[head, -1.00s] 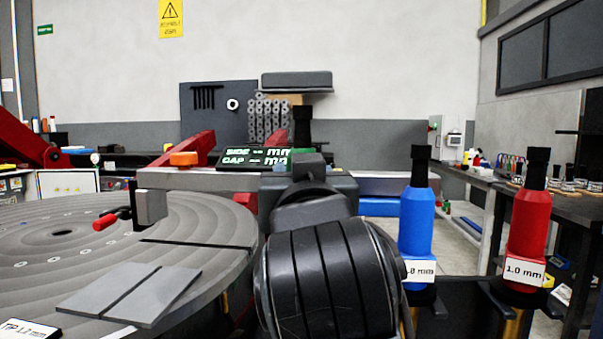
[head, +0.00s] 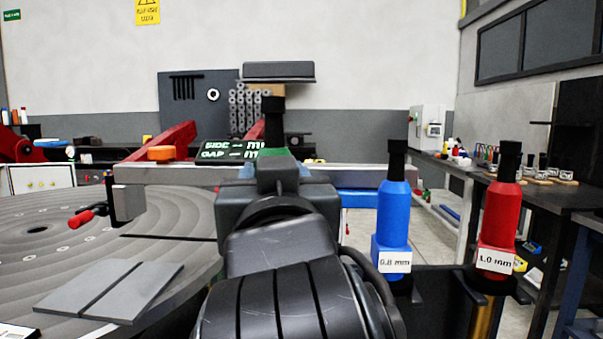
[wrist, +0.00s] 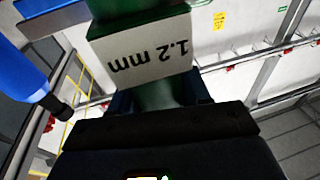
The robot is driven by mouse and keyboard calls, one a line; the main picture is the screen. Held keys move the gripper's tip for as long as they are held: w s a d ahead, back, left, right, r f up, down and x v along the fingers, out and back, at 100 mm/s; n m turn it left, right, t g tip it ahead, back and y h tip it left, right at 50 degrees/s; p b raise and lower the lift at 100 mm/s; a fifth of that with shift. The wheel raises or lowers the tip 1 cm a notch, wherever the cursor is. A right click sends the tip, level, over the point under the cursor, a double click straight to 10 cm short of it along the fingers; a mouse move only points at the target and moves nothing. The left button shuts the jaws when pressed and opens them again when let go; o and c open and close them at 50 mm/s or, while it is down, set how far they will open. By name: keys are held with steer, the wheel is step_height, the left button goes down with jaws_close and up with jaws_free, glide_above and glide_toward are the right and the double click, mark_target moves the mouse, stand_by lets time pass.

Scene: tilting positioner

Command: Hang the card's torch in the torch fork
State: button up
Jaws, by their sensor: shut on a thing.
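My gripper (head: 278,180) is shut on a green torch (head: 273,152), whose black upper end (head: 274,112) rises above my gripper in the head view. In the wrist view the green torch (wrist: 150,12) carries a white label (wrist: 143,55) reading 1.2 mm, and my gripper (wrist: 160,98) is close around it. My gripper and arm hide the torch's lower part in the head view. The card (head: 14,332) is cut off at the lower left, its text unreadable now. I cannot pick out the torch fork for certain.
A blue torch (head: 392,215) labelled 0.8 mm and a red torch (head: 498,220) labelled 1.0 mm stand at right in a dark rack. The round grooved table (head: 180,215) at left bears grey plates (head: 110,290) and a red-handled clamp (head: 84,216). A dark sign (head: 232,150) stands behind.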

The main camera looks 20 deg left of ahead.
steer(key=shift+s+d+r+p, duration=0.1)
steer(key=shift+s+d, duration=0.15)
steer(key=shift+s, duration=0.7)
steer(key=shift+s+d+f+p, duration=0.1)
steer(key=shift+s+d+p, duration=0.1)
steer(key=shift+s, duration=0.7)
steer(key=shift+s+d+r+p, duration=0.1)
steer(key=shift+s+d, duration=0.15)
steer(key=shift+s, duration=0.7)
